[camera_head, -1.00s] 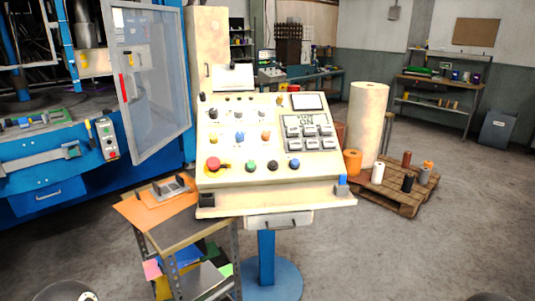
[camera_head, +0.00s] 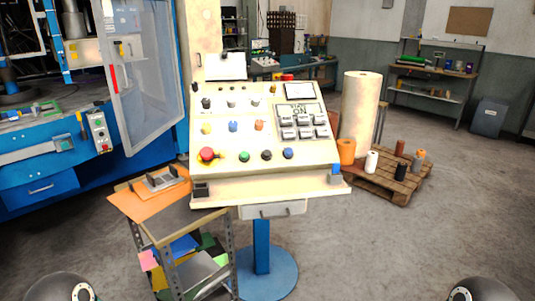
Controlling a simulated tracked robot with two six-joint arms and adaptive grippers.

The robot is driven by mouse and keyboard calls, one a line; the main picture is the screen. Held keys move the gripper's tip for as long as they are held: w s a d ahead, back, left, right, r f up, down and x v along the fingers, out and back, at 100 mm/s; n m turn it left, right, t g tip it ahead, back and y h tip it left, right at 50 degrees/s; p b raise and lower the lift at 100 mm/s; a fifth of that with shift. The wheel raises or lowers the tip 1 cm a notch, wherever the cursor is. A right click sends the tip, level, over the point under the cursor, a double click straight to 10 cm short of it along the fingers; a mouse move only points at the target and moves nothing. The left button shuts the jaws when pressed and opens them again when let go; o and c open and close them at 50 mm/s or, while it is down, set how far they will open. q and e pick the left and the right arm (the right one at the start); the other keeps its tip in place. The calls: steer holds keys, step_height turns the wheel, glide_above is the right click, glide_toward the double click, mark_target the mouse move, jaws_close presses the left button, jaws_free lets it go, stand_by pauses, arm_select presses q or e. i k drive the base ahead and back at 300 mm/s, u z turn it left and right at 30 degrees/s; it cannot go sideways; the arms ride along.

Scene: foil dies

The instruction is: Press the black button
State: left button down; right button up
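The black button (camera_head: 266,155) is a small round knob on the lower row of the cream control panel (camera_head: 310,187). It sits between a green button (camera_head: 244,157) on its left and a blue button (camera_head: 288,153) on its right. A large red mushroom button (camera_head: 207,154) is at the left end of that row. Nothing touches or covers the black button. Rounded parts of my arms show at the bottom left and bottom right edges, well below and apart from the panel. Neither gripper is in view.
A small metal cart (camera_head: 189,222) with an orange sheet stands at the panel's lower left. A clear machine door (camera_head: 146,75) is open behind it. A pallet (camera_head: 385,188) with spools and a tall roll (camera_head: 361,110) stands at the right. The floor in front right is clear.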

mark_target(266, 153)
steer(key=k, duration=0.55)
steer(key=z, duration=0.5)
steer(key=i, duration=1.65)
steer(key=u, duration=0.8)
